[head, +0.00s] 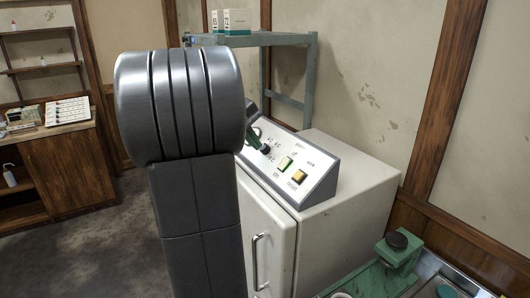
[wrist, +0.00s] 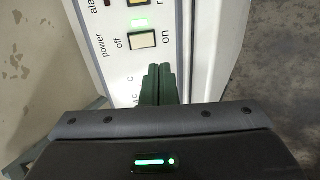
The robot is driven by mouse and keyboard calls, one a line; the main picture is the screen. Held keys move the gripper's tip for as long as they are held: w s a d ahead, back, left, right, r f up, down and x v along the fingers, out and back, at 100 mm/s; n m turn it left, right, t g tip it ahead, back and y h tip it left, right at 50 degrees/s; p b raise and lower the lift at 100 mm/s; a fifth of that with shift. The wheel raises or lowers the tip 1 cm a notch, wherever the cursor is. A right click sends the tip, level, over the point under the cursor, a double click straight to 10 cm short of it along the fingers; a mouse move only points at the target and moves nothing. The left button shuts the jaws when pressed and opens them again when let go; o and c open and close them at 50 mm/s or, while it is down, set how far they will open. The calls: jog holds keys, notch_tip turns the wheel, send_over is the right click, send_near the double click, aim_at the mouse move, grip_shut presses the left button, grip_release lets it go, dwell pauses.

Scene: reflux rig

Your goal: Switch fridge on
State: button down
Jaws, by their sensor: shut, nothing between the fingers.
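The white fridge (head: 340,215) stands right of my arm in the head view, with a sloped control panel (head: 318,182) on top. The power switch (head: 285,164) is a pale rocker marked off and on; it also shows in the wrist view (wrist: 142,40). A green light (wrist: 139,22) glows beside it. An amber button (head: 299,177) sits further along, near the alarm lettering. My gripper (head: 265,150) is shut and empty, its dark green fingers close over the panel. In the wrist view the fingertips (wrist: 160,67) appear just short of the switch; contact is not visible.
A grey-green metal frame (head: 315,65) with boxes (head: 237,21) on top stands behind the fridge. A green device (head: 398,250) is at lower right. A wooden cabinet (head: 70,175) is at left. Grey floor (head: 95,245) lies open between it and my arm.

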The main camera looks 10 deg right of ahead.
jog(key=shift+s+a+r, duration=0.25)
jog(key=shift+a+r, duration=0.4)
jog(key=shift+a, duration=0.05)
jog(key=shift+s+a+r, duration=0.2)
jog(key=shift+a+r, duration=0.4)
jog(key=shift+a, duration=0.1)
jog(key=shift+d+f, duration=0.1)
jog(key=b, duration=0.2)
send_near(284, 163)
notch_tip(284, 163, down, 3)
jog(key=shift+f, duration=0.25)
